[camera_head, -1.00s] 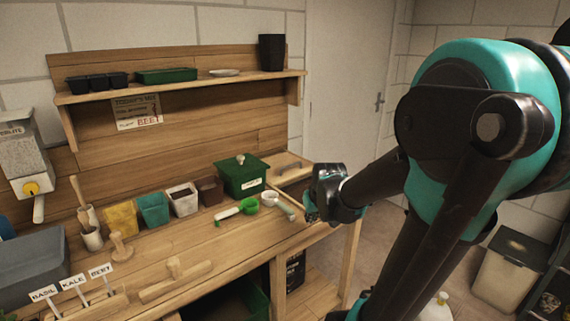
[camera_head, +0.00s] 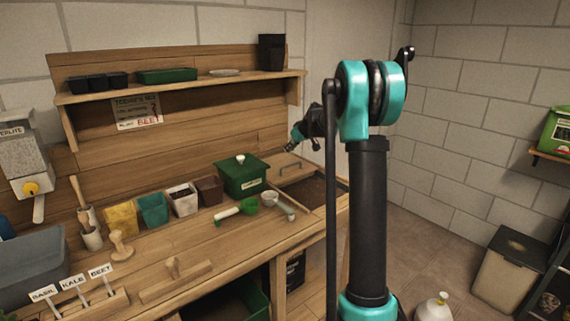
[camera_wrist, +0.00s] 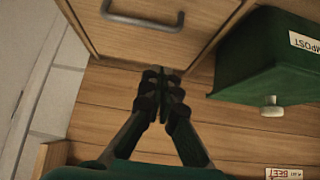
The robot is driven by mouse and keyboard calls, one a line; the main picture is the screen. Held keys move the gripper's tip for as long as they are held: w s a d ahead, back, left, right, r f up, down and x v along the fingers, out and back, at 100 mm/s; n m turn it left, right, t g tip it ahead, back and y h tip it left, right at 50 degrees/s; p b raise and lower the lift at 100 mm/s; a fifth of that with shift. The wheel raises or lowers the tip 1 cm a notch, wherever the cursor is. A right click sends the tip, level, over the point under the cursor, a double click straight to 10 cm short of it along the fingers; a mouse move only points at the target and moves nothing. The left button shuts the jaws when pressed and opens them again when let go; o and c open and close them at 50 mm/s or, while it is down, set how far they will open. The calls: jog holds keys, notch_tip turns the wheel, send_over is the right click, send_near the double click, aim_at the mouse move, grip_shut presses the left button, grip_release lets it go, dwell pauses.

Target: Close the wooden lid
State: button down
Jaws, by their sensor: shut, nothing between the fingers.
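The wooden lid (camera_head: 285,176) is at the right end of the bench, at the back of an open bin with dark soil (camera_head: 318,190) inside. The lid looks raised and tilted back, with its metal handle facing the room. In the wrist view, the lid (camera_wrist: 150,48) fills the top middle, with its handle (camera_wrist: 143,18) above the fingers. My gripper (camera_head: 289,150) is shut and empty by the lid's upper edge. In the wrist view, its fingertips (camera_wrist: 162,76) overlap that edge, near the planked back board; I cannot tell whether they touch the lid.
A green compost box (camera_head: 242,178) stands just left of the lid; it also shows in the wrist view (camera_wrist: 265,65). Scoops (camera_head: 236,211) lie in front of it. A shelf (camera_head: 200,84) hangs above.

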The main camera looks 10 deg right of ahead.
jog(key=x, duration=0.7)
jog(key=w+x, duration=0.1)
jog(key=x, duration=0.2)
jog(key=shift+r, duration=0.2)
jog(key=shift+s+d+f, duration=0.1)
jog(key=shift+d+f, duration=0.1)
jog(key=shift+d, duration=0.05)
jog(key=shift+s+d+f, duration=0.15)
jog(key=shift+s+d, duration=0.2)
jog(key=shift+s, duration=0.4)
jog(key=shift+s+d+f, duration=0.1)
jog(key=shift+s+d, duration=0.3)
jog(key=shift+s, duration=0.3)
jog(key=s+d, duration=0.6)
jog(key=s, duration=0.4)
jog(key=s+d, duration=0.6)
jog(key=s, duration=0.4)
jog(key=shift+s, duration=0.4)
jog(key=shift+d+f, duration=0.1)
